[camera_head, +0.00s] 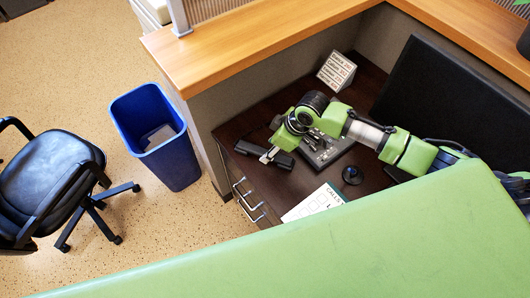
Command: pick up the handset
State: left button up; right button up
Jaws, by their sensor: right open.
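The black handset (248,149) lies on the dark desk (232,130), near its left edge and to the left of the black desk phone (326,152). My right gripper (269,154) reaches in from the right, over the phone, with its light fingertips at the middle of the handset. It is open. The fingertips overlap the handset in the picture; I cannot tell whether they touch it. The gripper and wrist hide part of the handset and part of the phone. My left gripper is not in view.
A sign with lettering (336,71) stands at the back of the desk. A paper sheet (312,203) and a small round black object (352,175) lie nearer. A black monitor (440,95) stands right. A blue bin (160,135) and a chair (50,180) are left.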

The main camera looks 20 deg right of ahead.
aim_at(263, 151)
jog(key=f, duration=0.1)
jog(key=w+a+f, duration=0.1)
jog(key=f+p, duration=0.1)
jog(key=shift+w+a+f, duration=0.15)
jog(key=shift+w+a, duration=0.2)
jog(key=shift+a, duration=0.05)
jog(key=shift+w+a+f, duration=0.1)
jog(key=shift+f, duration=0.3)
jog(key=shift+f, duration=0.1)
grip_shut()
